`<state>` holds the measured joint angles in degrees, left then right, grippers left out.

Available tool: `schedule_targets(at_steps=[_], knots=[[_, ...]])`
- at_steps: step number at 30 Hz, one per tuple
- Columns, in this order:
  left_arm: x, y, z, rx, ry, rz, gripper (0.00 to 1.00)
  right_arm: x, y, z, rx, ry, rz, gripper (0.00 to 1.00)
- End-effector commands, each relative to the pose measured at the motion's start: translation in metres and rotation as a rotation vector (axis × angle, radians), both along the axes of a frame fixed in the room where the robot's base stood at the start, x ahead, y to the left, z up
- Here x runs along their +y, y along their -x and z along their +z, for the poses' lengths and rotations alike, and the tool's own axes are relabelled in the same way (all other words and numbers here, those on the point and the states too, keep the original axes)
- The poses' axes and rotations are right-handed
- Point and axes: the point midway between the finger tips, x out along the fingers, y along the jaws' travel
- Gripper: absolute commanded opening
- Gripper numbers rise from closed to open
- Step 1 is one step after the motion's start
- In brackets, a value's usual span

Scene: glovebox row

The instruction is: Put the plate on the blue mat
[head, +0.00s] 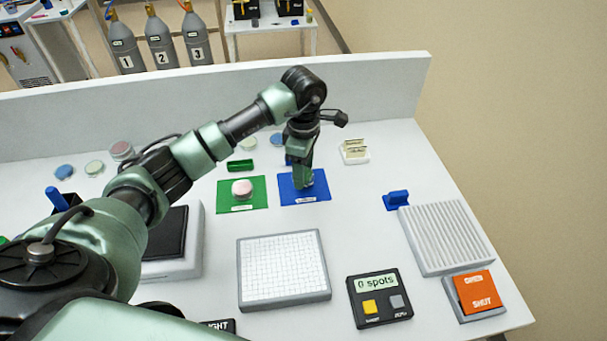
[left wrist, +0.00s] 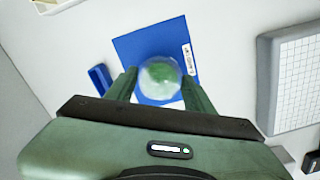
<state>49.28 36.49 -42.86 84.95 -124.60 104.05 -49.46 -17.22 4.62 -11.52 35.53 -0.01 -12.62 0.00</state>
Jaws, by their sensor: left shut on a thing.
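The plate is a round clear dish with a green patch (left wrist: 160,76), seen between my fingers in the left wrist view. My left gripper (head: 304,182) is shut on it, with a finger on each side, and points down over the blue mat (head: 322,191). In the left wrist view the gripper (left wrist: 159,88) and the plate overlap the middle of the blue mat (left wrist: 135,45). I cannot tell whether the plate touches the mat. In the head view the fingers mostly hide the plate. My right gripper is not in view.
A pink dish (head: 242,187) sits on a green mat (head: 225,203) just left of the blue mat. Several other dishes lie behind. A white gridded pad (head: 283,268), a spot counter (head: 379,299) and an orange SHUT switch (head: 477,291) are in front.

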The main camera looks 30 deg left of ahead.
Motion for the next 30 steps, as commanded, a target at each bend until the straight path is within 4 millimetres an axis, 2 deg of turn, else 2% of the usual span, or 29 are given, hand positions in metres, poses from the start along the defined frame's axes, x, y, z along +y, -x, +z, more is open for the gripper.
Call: schedule_targets(at_steps=[3, 6, 16, 17, 18, 19, 30], knots=[[-0.001, 0.001, -0.018, 0.005, 0.002, 0.0, 0.08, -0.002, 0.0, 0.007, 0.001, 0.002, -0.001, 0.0], [-0.001, 0.0, -0.027, 0.001, 0.001, -0.001, 0.08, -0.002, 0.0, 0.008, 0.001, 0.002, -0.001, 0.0], [0.0, 0.0, -0.032, 0.0, 0.0, -0.001, 0.08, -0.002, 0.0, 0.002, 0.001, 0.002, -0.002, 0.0], [0.0, 0.0, -0.03, 0.0, 0.001, -0.001, 0.58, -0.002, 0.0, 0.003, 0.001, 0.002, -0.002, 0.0], [0.0, 0.0, -0.03, 0.0, 0.001, -0.001, 0.7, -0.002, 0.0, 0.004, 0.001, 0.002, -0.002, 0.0], [0.0, 0.0, -0.03, 0.001, 0.001, -0.001, 0.75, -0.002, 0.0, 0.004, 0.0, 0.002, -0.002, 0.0], [0.0, 0.0, -0.026, 0.0, 0.001, -0.001, 0.75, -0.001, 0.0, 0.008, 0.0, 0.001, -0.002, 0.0]])
